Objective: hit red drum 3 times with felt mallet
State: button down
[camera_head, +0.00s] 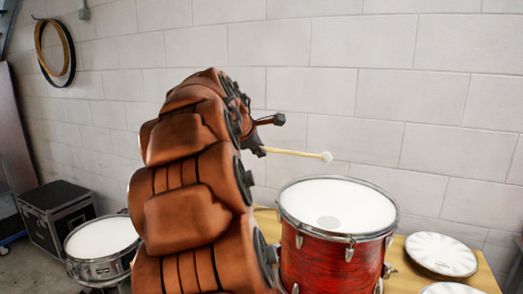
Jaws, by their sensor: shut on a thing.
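The red drum (333,262) stands on the wooden bench, with a white head and a chrome rim. The felt mallet (295,153) has a pale stick and a round white head. It is held nearly level, pointing right, with its head above the far part of the drum and apart from it. My gripper (262,150) is shut on the mallet's handle end, up and to the left of the drum. My arm covers much of the gripper and the drum's left surroundings.
A silver snare drum (103,238) stands at the lower left, beyond my arm. Pale round discs (440,254) lie on the wooden bench (404,279) right of the drum. A black case (57,216) stands on the floor. A block wall (420,120) is behind.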

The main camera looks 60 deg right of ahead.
notch_tip(320, 180, down, 7)
jog(key=s+b, duration=0.1)
jog(key=b, duration=0.3)
jog(key=shift+s+a+b, duration=0.15)
jog(key=shift+s+b, duration=0.1)
jog(key=shift+b, duration=0.15)
notch_tip(320, 180, down, 4)
jog(key=b, duration=0.2)
notch_tip(320, 180, up, 6)
jog(key=p, duration=0.5)
